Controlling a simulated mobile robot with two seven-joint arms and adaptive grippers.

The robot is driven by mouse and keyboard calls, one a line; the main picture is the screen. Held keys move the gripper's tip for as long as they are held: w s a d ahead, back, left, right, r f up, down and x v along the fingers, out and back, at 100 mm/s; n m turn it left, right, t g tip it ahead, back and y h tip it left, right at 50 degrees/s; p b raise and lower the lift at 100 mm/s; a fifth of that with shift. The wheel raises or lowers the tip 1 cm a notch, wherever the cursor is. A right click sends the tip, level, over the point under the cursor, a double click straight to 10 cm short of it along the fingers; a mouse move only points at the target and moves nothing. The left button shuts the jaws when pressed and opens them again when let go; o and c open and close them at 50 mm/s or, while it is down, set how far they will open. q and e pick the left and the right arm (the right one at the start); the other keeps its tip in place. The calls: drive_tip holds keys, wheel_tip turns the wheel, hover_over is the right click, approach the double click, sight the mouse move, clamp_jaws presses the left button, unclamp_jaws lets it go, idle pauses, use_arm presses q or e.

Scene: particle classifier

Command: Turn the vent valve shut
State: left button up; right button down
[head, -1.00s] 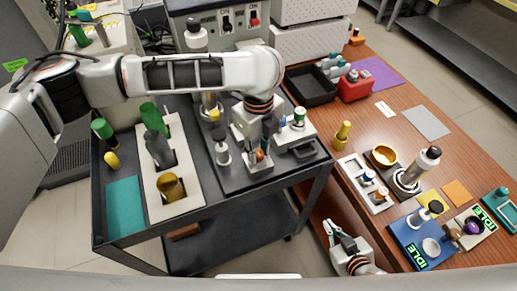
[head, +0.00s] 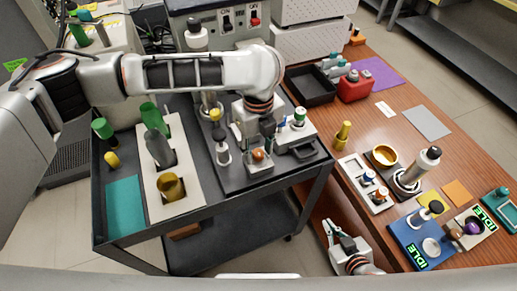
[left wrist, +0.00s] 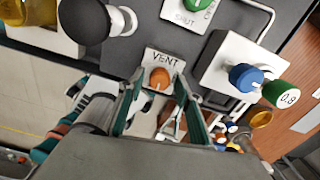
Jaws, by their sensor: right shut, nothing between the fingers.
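The vent valve is a round orange-brown knob (head: 257,155) on a small pale base near the front edge of the dark cart top. In the left wrist view the knob (left wrist: 160,77) shows a pale line on its face, below the word VENT on its plate (left wrist: 165,60). My left gripper (head: 266,136) is just above and behind the knob in the head view. In the left wrist view its two dark green fingers (left wrist: 161,88) are apart, with the knob visible between their tips, apparently clear of it. My right gripper (head: 334,228) is shut and empty, low beside the table.
A pale rack (head: 185,200) with bottles is further left.

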sight(258, 153)
idle(0.3)
use_arm(q)
wheel_tip(258, 153, up, 12)
idle(0.5)
drive_tip(key=shift+s, duration=0.15)
idle(0.4)
